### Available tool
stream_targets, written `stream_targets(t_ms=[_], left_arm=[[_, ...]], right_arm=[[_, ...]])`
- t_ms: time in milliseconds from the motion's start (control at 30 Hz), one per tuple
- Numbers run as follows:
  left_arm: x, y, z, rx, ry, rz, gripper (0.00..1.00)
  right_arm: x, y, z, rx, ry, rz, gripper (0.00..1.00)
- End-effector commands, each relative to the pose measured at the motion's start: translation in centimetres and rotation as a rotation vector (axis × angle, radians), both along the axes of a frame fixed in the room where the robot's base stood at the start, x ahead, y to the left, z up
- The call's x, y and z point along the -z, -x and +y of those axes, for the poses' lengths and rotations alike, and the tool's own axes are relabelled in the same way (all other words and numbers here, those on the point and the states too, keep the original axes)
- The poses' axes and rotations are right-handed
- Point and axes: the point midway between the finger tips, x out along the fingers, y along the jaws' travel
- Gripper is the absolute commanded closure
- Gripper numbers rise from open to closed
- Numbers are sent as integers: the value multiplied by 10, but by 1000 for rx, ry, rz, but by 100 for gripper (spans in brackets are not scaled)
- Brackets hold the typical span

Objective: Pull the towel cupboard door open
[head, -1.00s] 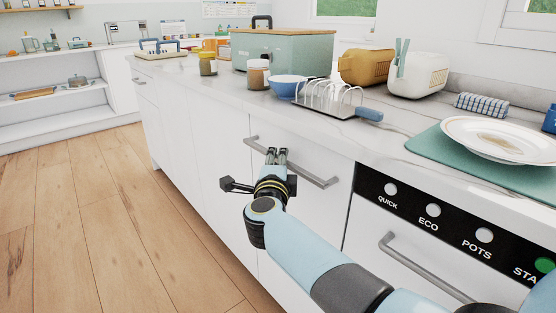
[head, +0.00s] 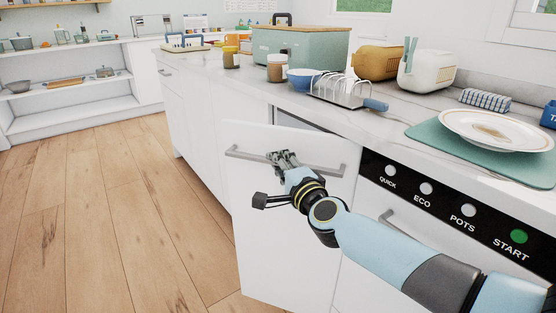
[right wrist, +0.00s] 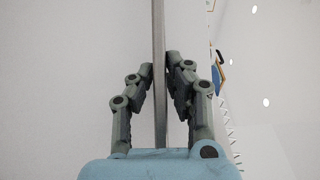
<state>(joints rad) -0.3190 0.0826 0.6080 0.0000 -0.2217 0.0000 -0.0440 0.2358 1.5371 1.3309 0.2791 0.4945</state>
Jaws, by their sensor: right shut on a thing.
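The white cupboard door (head: 284,220) stands part open, its left edge swung out from the counter front. A dark gap shows above it under the worktop. Its grey bar handle (head: 323,168) runs across the upper part of the door. My right gripper (head: 283,157) is shut on the handle left of its middle. In the right wrist view the handle (right wrist: 160,70) runs between the two fingers (right wrist: 160,85). The inside of the cupboard is mostly hidden by the door. My left gripper is not in view.
A dishwasher panel (head: 460,210) with buttons and its own handle is right of the door. On the worktop are a toast rack (head: 345,95), a blue bowl (head: 302,79), a plate (head: 495,131) on a green mat and a bread bin (head: 300,48). The wooden floor (head: 130,210) at left is clear.

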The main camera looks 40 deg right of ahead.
Motion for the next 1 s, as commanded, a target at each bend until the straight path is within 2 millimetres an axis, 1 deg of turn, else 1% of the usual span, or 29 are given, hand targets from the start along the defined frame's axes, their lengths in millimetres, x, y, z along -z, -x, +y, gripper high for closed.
stream_targets(t_ms=[33, 167, 267, 433, 600, 667, 767, 1000], left_arm=[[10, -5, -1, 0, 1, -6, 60], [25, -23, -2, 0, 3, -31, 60], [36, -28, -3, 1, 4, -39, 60], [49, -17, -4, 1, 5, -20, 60], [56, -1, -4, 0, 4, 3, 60], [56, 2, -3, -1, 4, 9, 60], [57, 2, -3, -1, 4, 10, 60], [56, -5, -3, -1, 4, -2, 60]], right_arm=[[6, 6, 4, -41, 6, 3, 100], [7, 19, 14, -136, 6, 4, 100], [7, 27, 20, -196, 8, 4, 100], [6, 38, 27, -269, 6, 4, 100], [3, 44, 30, -309, 5, 3, 100], [3, 45, 31, -315, 4, 3, 100], [2, 46, 31, -321, 3, 2, 100], [1, 46, 31, -321, 3, 2, 100]])
